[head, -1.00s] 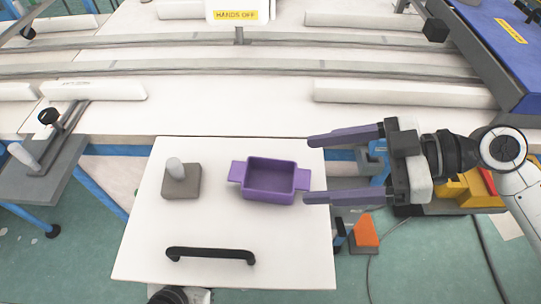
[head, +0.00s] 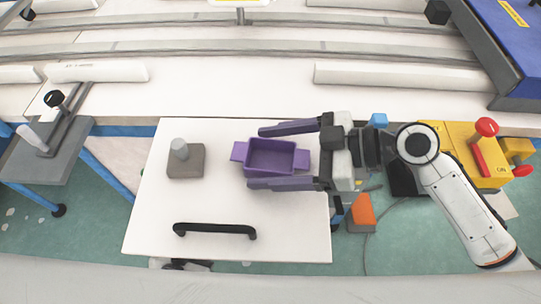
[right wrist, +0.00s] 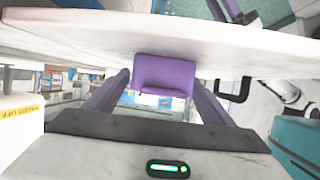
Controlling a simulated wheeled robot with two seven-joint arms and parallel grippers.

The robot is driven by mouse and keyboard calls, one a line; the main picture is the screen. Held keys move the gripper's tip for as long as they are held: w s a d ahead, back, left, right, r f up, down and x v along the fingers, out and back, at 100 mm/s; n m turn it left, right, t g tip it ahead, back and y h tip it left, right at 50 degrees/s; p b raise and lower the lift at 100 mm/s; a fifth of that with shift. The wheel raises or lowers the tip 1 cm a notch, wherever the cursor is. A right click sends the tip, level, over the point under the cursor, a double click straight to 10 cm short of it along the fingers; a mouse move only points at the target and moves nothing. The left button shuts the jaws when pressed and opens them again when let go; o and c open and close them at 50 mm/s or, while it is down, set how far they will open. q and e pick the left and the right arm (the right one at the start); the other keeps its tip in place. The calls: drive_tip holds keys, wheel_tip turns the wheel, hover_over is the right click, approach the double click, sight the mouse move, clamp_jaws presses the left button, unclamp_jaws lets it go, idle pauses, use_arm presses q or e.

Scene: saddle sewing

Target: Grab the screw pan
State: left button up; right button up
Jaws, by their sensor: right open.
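The screw pan (head: 270,157) is a small purple rectangular pan with a tab at its left and right ends. It stands on the white board and looks empty. My right gripper (head: 256,158) is open. Its two purple fingers reach in from the right, one along the far side of the pan and one along the near side; I cannot tell whether they touch it. In the right wrist view the pan (right wrist: 165,75) shows between the two fingers.
On the white board (head: 290,235), a grey block with a peg (head: 186,160) stands left of the pan and a black handle (head: 215,231) lies in front. A yellow box with a red button (head: 480,145) is at the right. The board's front right is clear.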

drive_tip(key=c, duration=1.2)
